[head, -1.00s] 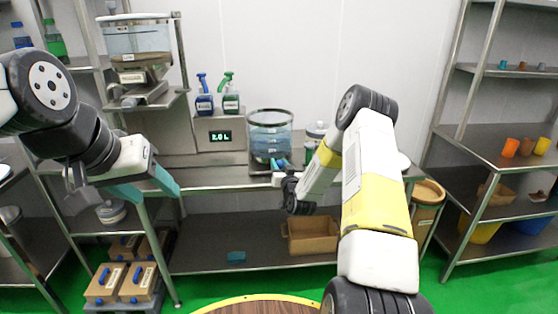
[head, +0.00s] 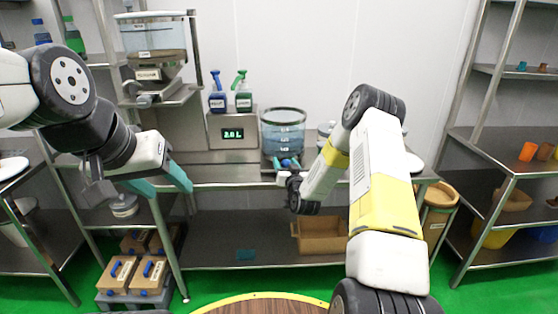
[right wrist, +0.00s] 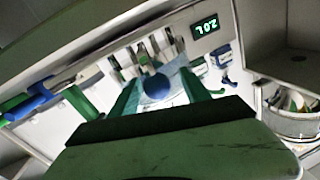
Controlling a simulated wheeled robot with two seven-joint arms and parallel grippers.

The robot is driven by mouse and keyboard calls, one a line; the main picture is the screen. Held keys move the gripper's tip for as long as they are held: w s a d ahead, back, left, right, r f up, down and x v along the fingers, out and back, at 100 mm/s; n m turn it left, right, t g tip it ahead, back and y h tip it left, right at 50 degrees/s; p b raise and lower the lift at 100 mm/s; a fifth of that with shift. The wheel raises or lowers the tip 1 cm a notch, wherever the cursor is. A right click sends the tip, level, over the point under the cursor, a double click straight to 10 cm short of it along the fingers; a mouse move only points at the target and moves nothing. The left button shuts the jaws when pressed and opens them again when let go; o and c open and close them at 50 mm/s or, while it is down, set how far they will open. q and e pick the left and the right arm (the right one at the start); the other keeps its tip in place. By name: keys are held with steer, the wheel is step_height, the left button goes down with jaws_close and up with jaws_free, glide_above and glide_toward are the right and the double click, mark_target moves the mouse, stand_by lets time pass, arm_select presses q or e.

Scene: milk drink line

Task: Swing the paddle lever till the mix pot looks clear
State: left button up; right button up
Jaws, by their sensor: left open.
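The mix pot (head: 283,133) is a clear cylinder with level marks on the back counter. Its liquid looks blue and see-through, darker near the bottom. My right gripper (head: 286,163) is low at the front of the pot. In the right wrist view its green fingers (right wrist: 160,84) are spread on either side of a round blue knob (right wrist: 156,89), which looks like the paddle lever's end. Gaps show beside the knob; I cannot tell whether it touches. The lever's shaft is hidden. My left gripper (head: 165,182) is open and empty, in front of the counter's left part.
A scale display (head: 232,134) reads about 2.0 L left of the pot. A clear tank (head: 152,42) is on the upper left shelf. A cardboard box (head: 322,236) is on the lower shelf.

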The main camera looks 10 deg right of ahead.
mark_target(286, 166)
steer(key=s, duration=0.7)
steer(key=shift+s+d, duration=0.4)
steer(key=s+r+n+g, duration=0.1)
steer(key=s+r+g, duration=0.2)
steer(key=r, duration=0.5)
steer(key=s+r+n+g, duration=0.2)
steer(key=s+r+g, duration=0.15)
steer(key=r, duration=0.55)
steer(key=s+r+g, duration=0.2)
steer(key=s+r, duration=0.1)
steer(key=s, duration=1.2)
steer(key=s+r+m+g, duration=0.1)
steer(key=s+r+g, duration=0.2)
steer(key=s, duration=1.2)
steer(key=shift+s+a+r, duration=0.35)
steer(key=shift+a+r, duration=0.05)
